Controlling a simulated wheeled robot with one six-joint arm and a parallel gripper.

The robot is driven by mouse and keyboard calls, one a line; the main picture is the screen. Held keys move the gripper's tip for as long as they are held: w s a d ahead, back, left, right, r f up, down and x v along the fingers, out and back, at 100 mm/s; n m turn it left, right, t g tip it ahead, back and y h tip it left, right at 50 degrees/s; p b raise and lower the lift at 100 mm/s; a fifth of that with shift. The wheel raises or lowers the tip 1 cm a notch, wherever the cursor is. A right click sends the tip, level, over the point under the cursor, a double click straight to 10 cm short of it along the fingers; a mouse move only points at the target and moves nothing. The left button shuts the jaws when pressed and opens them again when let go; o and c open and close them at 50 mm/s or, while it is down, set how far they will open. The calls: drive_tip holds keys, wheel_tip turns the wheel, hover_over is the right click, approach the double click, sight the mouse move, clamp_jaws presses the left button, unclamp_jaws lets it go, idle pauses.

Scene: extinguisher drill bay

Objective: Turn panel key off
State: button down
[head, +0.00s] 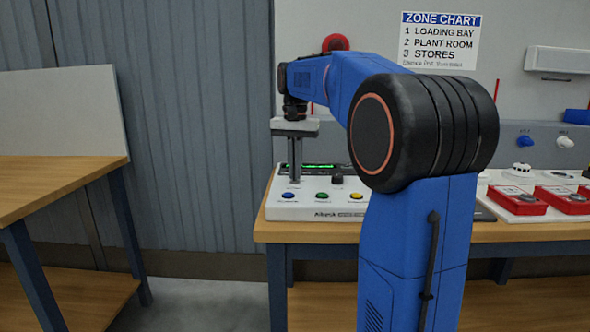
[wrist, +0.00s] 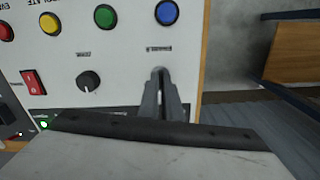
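The white control panel (head: 310,205) sits on the bench's left end; it fills much of the wrist view (wrist: 118,52). It carries a row of blue (wrist: 167,13), green (wrist: 104,16), yellow (wrist: 49,23) and red (wrist: 5,31) buttons, a black knob (wrist: 89,81) and a red rocker switch (wrist: 33,81). My gripper (head: 294,181) points straight down at the panel's left part. In the wrist view its fingertips (wrist: 159,72) are close together beside the blue button and its label. The panel key is not clearly seen; the fingers cover that spot. Whether they grip it cannot be told.
Red trays (head: 516,203) and other items stand farther right on the bench. A zone chart (head: 440,40) hangs on the wall behind. Another wooden table (head: 55,180) stands at the left, with a floor gap between. My arm hides the bench middle.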

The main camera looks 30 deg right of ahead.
drive_tip(key=shift+n, duration=1.1)
drive_tip(key=c, duration=2)
unclamp_jaws()
wheel_tip(320, 180, up, 17)
drive_tip(key=shift+r, duration=0.2)
